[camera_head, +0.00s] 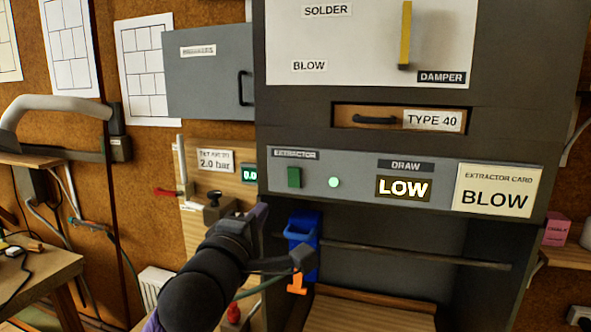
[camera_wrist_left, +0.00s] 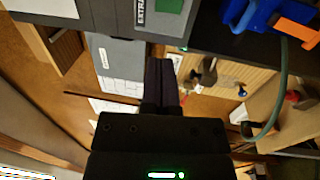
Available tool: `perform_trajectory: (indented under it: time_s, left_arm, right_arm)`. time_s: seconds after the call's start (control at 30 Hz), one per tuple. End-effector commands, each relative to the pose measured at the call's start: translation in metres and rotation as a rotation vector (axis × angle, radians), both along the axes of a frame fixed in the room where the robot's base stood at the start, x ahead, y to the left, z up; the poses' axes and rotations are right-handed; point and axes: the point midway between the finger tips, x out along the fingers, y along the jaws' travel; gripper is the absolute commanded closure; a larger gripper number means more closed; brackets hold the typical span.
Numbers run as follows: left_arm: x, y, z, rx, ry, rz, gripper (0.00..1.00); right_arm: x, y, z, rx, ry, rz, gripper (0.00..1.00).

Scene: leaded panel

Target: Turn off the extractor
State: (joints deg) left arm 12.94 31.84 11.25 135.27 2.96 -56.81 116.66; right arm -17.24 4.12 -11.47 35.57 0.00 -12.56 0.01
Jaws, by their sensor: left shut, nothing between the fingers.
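The extractor panel (camera_head: 350,165) is a grey strip across the hood with an EXTRACTOR label. Its green switch (camera_head: 294,177) sits under that label, left of a lit pale green lamp (camera_head: 334,183). The DRAW display (camera_head: 403,188) reads LOW. In the left wrist view, part of the green switch (camera_wrist_left: 170,4) shows at the top edge. My left gripper (camera_head: 261,212) is shut and empty, below and left of the switch and apart from it. Its closed fingers show in the wrist view (camera_wrist_left: 160,68). My right gripper is out of view.
An extractor card (camera_head: 496,190) reads BLOW. Below the panel hang a blue holder (camera_head: 304,228) with an orange part (camera_head: 297,284), close to my left gripper, and a horizontal rail (camera_head: 420,254). A grey cabinet (camera_head: 209,75) and a wooden gauge board (camera_head: 215,178) stand left.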

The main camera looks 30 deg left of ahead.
Motion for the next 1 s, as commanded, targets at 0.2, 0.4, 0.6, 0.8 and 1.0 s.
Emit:
perform_trajectory:
  time_s: [0.2,0.4,0.6,0.8,1.0]
  left_arm:
    - [0.001,0.000,-0.002,0.000,0.002,0.000,1.00]
    - [0.021,0.006,0.003,0.003,0.005,0.003,1.00]
    - [0.063,0.016,0.010,0.002,0.005,0.002,1.00]
    - [0.104,0.026,0.015,0.003,0.004,0.003,1.00]
    - [0.130,0.031,0.016,0.002,0.004,0.001,1.00]
  right_arm:
    - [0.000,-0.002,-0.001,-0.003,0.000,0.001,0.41]
    - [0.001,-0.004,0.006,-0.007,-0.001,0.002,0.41]
    - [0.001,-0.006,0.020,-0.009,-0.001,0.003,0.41]
    - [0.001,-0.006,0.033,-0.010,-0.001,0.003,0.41]
    - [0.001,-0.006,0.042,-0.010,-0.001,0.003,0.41]
